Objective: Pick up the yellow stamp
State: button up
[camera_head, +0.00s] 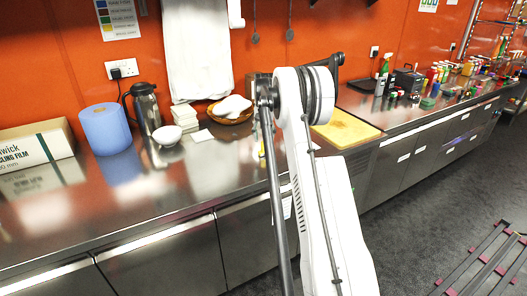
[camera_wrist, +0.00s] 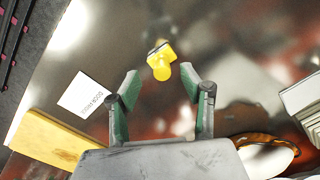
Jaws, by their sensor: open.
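The yellow stamp (camera_wrist: 162,62) shows in the wrist view near the top middle, on the shiny steel counter. It has a rounded yellow handle and a squarish yellow part with a dark edge. My gripper (camera_wrist: 160,88) is open, its two green-padded fingers spread to the left and right. The stamp lies just beyond the fingertips, about centred between them, and nothing is in the jaws. I cannot tell the height between gripper and stamp.
A white printed card (camera_wrist: 82,95) lies left of the fingers. A yellow cutting board (camera_head: 345,128) is beside my arm. A basket with white contents (camera_head: 231,108), a white bowl (camera_head: 167,135), a steel flask (camera_head: 145,105) and a blue roll (camera_head: 105,128) stand on the counter.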

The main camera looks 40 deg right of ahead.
aim_at(263, 146)
jog(key=shift+w+d+f, duration=0.1)
jog(key=shift+w+f, duration=0.05)
jog(key=shift+f, duration=1.2)
jog(key=shift+w+f, duration=0.15)
jog(key=shift+f, duration=1.15)
jog(key=shift+c, duration=0.4)
grip_shut()
